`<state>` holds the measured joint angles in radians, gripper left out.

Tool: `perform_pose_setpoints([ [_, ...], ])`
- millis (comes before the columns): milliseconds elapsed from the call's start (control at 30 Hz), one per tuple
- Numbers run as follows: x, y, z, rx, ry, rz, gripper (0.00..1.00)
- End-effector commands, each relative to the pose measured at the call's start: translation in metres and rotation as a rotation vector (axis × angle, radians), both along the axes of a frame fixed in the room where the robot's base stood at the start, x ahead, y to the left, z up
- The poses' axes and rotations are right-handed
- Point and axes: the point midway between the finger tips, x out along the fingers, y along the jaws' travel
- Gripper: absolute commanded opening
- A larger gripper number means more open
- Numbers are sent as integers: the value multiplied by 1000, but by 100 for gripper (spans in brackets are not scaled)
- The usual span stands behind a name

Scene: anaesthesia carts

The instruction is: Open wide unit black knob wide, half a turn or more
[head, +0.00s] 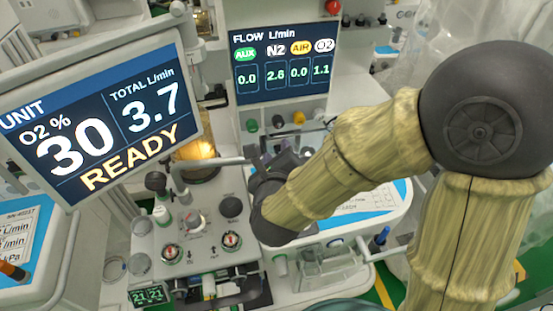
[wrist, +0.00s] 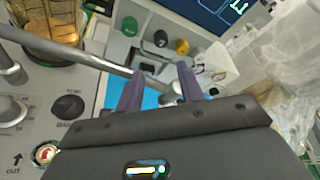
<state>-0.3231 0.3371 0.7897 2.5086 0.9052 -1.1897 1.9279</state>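The flow screen (head: 284,62) reads AUX 0.0, N2 2.6, AIR 0.0 and O2 1.1. Below it is a row of knobs, with a black knob (head: 278,121) between green and yellow ones. The black knob also shows in the wrist view (wrist: 160,38), beyond my fingertips. My gripper (head: 272,158) is below the row in the head view, apart from the knob. In the wrist view my gripper (wrist: 160,72) has its two fingers spread, with nothing held between them. My arm covers part of the area to the right.
A grey metal tube (wrist: 80,58) runs close behind my fingers. A green knob (wrist: 130,26) and a yellow knob (wrist: 182,46) flank the black one. A large screen (head: 100,115) reading READY stands left. Another black knob (head: 231,207) is on the lower panel. Clear plastic sheeting hangs right.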

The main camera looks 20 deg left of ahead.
Motion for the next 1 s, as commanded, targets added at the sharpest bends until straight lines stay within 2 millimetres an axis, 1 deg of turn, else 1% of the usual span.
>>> perform_pose_setpoints([
  [100, -11, -3, 3, -1, -1, 1, 38],
  [200, -15, -4, 5, -1, -1, 1, 38],
  [533, -15, -5, 5, -3, 0, 2, 38],
  [667, -10, -8, 2, -60, 2, 24, 38],
  [767, -1, -16, -4, -176, 5, 79, 38],
  [867, 11, -29, -14, -358, 13, 168, 38],
  [1000, 24, -59, -31, -660, 30, 340, 38],
])
